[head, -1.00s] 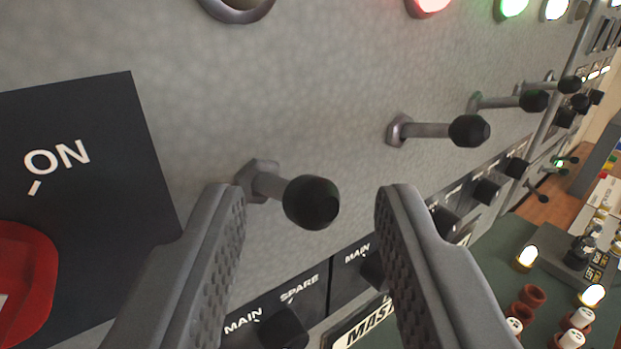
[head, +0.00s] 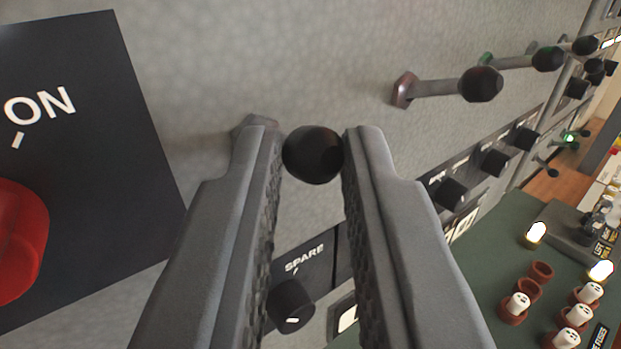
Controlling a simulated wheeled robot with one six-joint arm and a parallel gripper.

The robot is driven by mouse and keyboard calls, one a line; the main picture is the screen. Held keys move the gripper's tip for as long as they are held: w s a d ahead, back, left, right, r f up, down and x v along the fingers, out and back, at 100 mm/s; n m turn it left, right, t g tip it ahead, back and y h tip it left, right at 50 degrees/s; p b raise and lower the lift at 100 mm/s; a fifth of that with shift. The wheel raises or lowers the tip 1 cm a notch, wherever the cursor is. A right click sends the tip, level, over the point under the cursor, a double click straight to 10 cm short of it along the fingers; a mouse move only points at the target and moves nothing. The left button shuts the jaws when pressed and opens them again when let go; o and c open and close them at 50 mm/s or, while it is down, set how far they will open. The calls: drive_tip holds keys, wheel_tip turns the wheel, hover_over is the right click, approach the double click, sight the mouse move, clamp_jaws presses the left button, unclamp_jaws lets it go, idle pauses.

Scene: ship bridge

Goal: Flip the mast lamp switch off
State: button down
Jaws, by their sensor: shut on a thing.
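A toggle switch with a round black knob (head: 313,155) sticks out of the grey panel (head: 330,50). Its hex base (head: 250,122) shows partly behind my left finger, and its stem is hidden. My gripper (head: 312,150) is shut on the knob, with one finger on each side of it near the tips. No label naming this switch as the mast lamp shows in view.
More black-knobbed toggles (head: 480,85) stand to the right in a row. A red rotary knob (head: 18,240) on a black ON plate is at left. A small black SPARE knob (head: 290,305) sits below my fingers. A green desk (head: 500,265) with fuses lies at lower right.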

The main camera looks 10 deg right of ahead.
drive_tip(key=shift+w+f+m+t+h, duration=0.15)
drive_tip(key=shift+f+m+t+h, duration=0.95)
drive_tip(key=shift+m, duration=0.45)
drive_tip(key=shift+w+f+m+t+h, duration=0.1)
drive_tip(key=shift+f+m+t+h, duration=0.95)
drive_tip(key=shift+m, duration=0.5)
drive_tip(key=shift+h, duration=0.25)
drive_tip(key=c, duration=1.4)
unclamp_jaws()
drive_tip(key=shift+w, duration=0.1)
drive_tip(key=shift+o, duration=0.2)
drive_tip(key=shift+a, duration=0.1)
drive_tip(key=v, duration=1.7)
drive_tip(key=shift+f, duration=0.35)
